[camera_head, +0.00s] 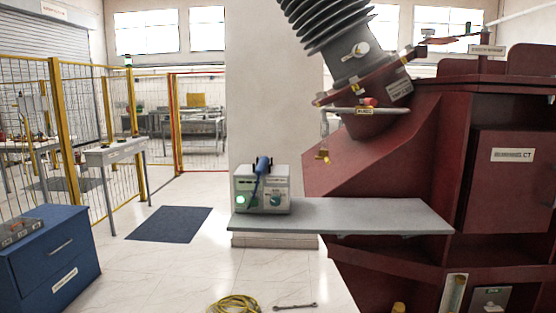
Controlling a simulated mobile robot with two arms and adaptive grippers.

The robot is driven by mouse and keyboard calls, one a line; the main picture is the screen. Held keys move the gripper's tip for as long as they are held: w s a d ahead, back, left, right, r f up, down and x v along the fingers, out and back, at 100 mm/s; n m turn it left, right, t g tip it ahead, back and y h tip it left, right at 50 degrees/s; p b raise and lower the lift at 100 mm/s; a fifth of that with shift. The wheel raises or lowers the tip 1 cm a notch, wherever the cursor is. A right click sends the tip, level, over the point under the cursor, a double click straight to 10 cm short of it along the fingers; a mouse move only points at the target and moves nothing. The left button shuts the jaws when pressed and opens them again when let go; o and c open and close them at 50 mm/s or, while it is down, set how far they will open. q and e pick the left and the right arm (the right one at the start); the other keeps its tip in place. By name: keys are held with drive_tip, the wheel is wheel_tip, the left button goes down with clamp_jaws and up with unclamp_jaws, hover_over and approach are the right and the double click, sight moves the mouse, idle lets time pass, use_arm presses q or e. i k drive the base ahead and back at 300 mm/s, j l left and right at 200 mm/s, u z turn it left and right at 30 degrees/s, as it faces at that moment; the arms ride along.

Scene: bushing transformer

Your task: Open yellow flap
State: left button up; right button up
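A small yellow part (323,155) sits at the lower end of a short metal fitting that hangs from the left side of the bushing's red flange. It is too small to tell whether it is the flap or whether it is open or shut. Another small yellow piece (398,307) shows at the bottom edge, low on the dark red transformer (400,150). Neither of my grippers is in view.
A grey shelf (350,215) juts out before the transformer, holding a grey-green device (275,197) with a blue-handled item on it. A yellow cable coil (235,304) and a wrench (296,306) lie on the floor. A blue cabinet (60,270) stands left. The middle floor is mostly clear.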

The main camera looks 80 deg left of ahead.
sight(327, 159)
drive_tip(key=k+j+u, duration=0.3)
drive_tip(key=u, duration=0.15)
drive_tip(key=k+j+u, duration=0.2)
drive_tip(key=j+u, duration=0.25)
drive_tip(key=k+j, duration=0.1)
drive_tip(key=j, duration=0.3)
drive_tip(key=k+j+u, duration=0.1)
drive_tip(key=j, duration=0.3)
drive_tip(key=k+j, duration=0.15)
drive_tip(key=j, duration=0.25)
